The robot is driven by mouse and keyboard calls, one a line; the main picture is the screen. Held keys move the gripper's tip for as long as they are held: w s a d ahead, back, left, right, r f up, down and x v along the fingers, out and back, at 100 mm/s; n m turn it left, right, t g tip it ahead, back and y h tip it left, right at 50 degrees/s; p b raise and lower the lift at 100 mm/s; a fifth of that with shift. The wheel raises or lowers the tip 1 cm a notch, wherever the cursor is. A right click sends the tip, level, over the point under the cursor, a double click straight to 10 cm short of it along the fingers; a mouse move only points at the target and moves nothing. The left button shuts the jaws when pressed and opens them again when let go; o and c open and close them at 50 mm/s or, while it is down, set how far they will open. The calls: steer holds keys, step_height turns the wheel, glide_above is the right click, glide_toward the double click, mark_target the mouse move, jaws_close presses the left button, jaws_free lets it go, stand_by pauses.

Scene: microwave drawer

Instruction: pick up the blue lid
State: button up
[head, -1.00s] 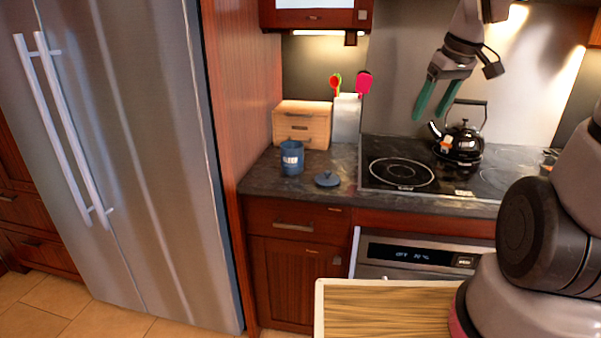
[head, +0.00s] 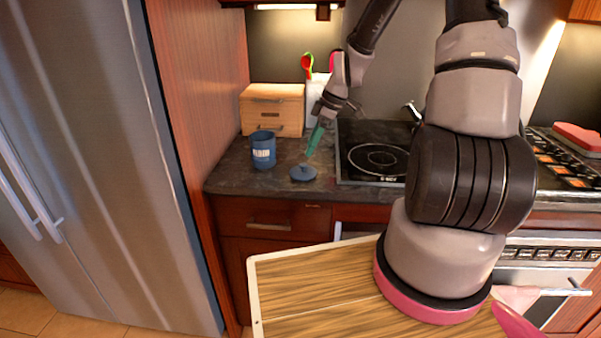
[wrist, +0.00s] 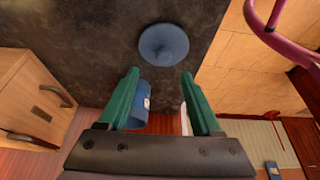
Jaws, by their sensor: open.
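The blue lid (head: 303,173), round with a small knob, lies on the dark countertop right of the blue mug (head: 263,152) in the head view. In the wrist view the lid (wrist: 163,43) is at the upper middle, beyond the fingertips and roughly in line with the gap between them. My gripper (head: 312,148) reaches down just above the lid, its green fingers pointing at it. In the wrist view my gripper (wrist: 160,73) is open with nothing held. The mug (wrist: 134,108) is partly hidden behind the left finger there.
A wooden drawer box (head: 271,110) stands behind the mug, with a utensil holder (head: 318,88) beside it. The cooktop (head: 375,160) is to the lid's right. The tall fridge (head: 90,150) is at the left. The countertop (head: 235,178) in front of the mug is clear.

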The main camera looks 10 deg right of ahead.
mark_target(304, 164)
steer(key=shift+s+x, duration=0.15)
steer(key=shift+x, duration=1.4)
steer(key=shift+s+x, duration=0.1)
steer(key=shift+x, duration=1.5)
steer(key=shift+d+f, duration=0.1)
steer(key=shift+d, duration=0.1)
jaws_close()
